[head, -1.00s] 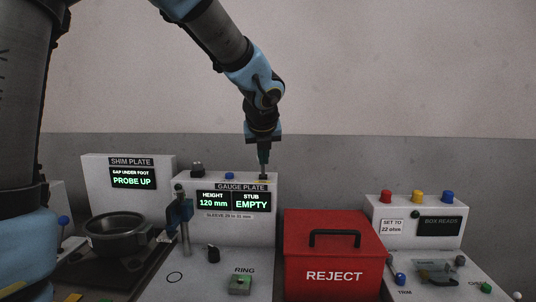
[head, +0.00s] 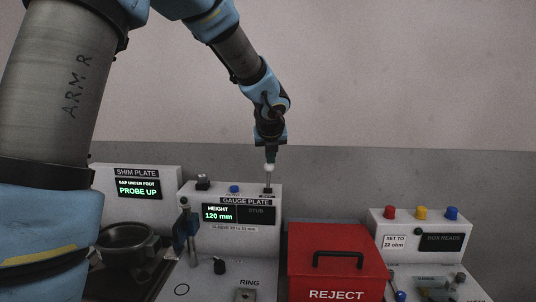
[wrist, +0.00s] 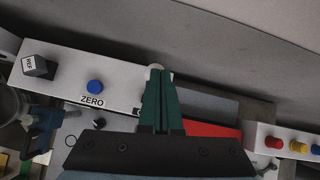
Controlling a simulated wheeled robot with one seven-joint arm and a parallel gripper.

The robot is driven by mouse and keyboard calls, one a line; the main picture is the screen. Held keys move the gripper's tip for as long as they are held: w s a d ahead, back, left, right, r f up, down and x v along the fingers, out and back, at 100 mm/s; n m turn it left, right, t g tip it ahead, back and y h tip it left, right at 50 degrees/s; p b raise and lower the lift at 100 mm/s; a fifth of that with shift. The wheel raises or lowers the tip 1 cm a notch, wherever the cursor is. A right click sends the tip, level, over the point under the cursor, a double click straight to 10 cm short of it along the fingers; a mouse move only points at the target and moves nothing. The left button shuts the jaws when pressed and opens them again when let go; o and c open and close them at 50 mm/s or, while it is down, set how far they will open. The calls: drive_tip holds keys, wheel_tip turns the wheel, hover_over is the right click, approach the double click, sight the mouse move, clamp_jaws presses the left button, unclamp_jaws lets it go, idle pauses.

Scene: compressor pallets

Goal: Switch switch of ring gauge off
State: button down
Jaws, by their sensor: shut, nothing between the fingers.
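The gauge plate box (head: 222,242) stands mid-picture in the head view. On its top right is a small dark switch base (head: 268,191) with a thin upright lever ending in a pale ball (head: 270,167). My gripper (head: 270,157) is shut and points down right over that ball, touching or nearly so. In the wrist view the green fingers (wrist: 158,78) are together, with the pale ball (wrist: 156,67) just at their tips. The switch base is mostly hidden there. The HEIGHT display (head: 218,213) reads 120 mm; the STUB display (head: 257,215) is dark.
A red REJECT bin (head: 338,262) stands to the right, with a box of coloured buttons (head: 420,212) beyond. The shim plate (head: 137,198) stands left. The wall is behind.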

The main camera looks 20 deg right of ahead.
drive_tip(key=shift+w+d, duration=0.15)
drive_tip(key=shift+w, duration=0.25)
drive_tip(key=shift+w+f, duration=0.1)
drive_tip(key=shift+f, duration=0.05)
drive_tip(key=shift+f, duration=0.1)
wheel_tip(320, 180, up, 12)
drive_tip(key=d+p, duration=0.1)
drive_tip(key=p, duration=0.2)
drive_tip(key=shift+d, duration=0.15)
idle(0.5)
